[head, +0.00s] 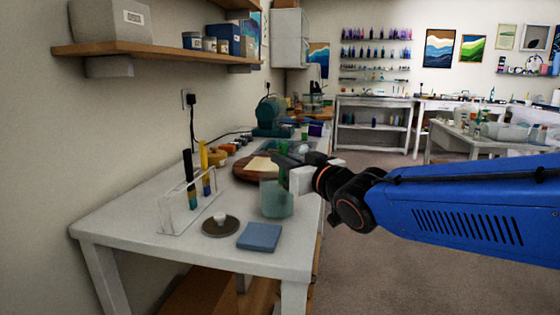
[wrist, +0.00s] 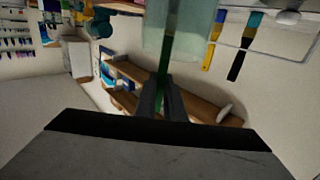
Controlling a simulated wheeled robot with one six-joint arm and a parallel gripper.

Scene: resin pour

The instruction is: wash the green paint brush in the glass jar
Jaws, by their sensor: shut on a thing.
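The glass jar (head: 276,199), pale green and see-through, stands upright on the white table near its right edge. It also shows at the top of the wrist view (wrist: 185,40). My gripper (head: 284,159) is just above and behind the jar's rim in the head view. In the wrist view its dark fingers (wrist: 161,98) are shut on the green paint brush (wrist: 163,68). The brush runs from the fingers toward the jar and overlaps it. I cannot tell how deep its end is inside. The bristles are not clearly visible.
A clear brush rack (head: 173,217) holds a black-and-blue brush and a yellow brush. A brown disc (head: 209,229) with a white piece and a blue square (head: 259,237) lie in front of the jar. A round wooden board (head: 246,171) is behind. A shelf (head: 150,52) overhangs at left.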

